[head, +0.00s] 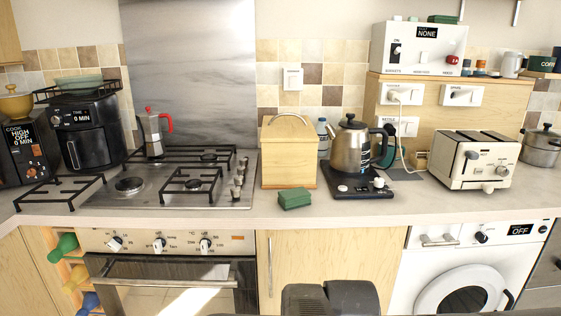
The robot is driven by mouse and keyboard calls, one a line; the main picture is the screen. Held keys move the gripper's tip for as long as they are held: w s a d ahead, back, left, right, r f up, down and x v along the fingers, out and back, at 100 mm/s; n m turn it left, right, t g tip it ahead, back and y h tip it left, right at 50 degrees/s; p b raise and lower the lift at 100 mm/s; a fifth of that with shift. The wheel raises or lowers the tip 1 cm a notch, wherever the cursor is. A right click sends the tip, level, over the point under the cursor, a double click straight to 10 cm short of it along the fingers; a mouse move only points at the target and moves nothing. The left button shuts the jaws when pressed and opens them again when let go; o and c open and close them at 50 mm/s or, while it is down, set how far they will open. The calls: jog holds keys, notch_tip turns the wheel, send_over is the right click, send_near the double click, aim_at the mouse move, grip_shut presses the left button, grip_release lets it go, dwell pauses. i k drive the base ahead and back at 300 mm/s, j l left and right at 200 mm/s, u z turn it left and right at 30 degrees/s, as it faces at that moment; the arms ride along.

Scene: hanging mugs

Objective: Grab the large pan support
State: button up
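Black pan supports lie on and beside the steel hob (120,201). The widest looks to be the back pan support (200,149), lying across the rear of the hob. A smaller pan support (191,185) sits at the front middle of the hob. Another pan support (58,191) lies at the left, mostly on the worktop beside the hob. The front left burner (130,185) is bare. A moka pot (153,135) with a red handle stands at the back left of the hob. My gripper's fingers are not in view; a dark part of mine shows at the bottom centre.
A wooden bread box (289,158) stands right of the hob, with a green sponge (294,199) before it. A kettle (350,150) and toaster (474,160) stand further right. An air fryer (91,132) stands behind the left support. The worktop's front edge (290,220) is mostly clear.

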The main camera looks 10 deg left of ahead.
aim_at(33, 191)
jog(key=u, duration=1.8)
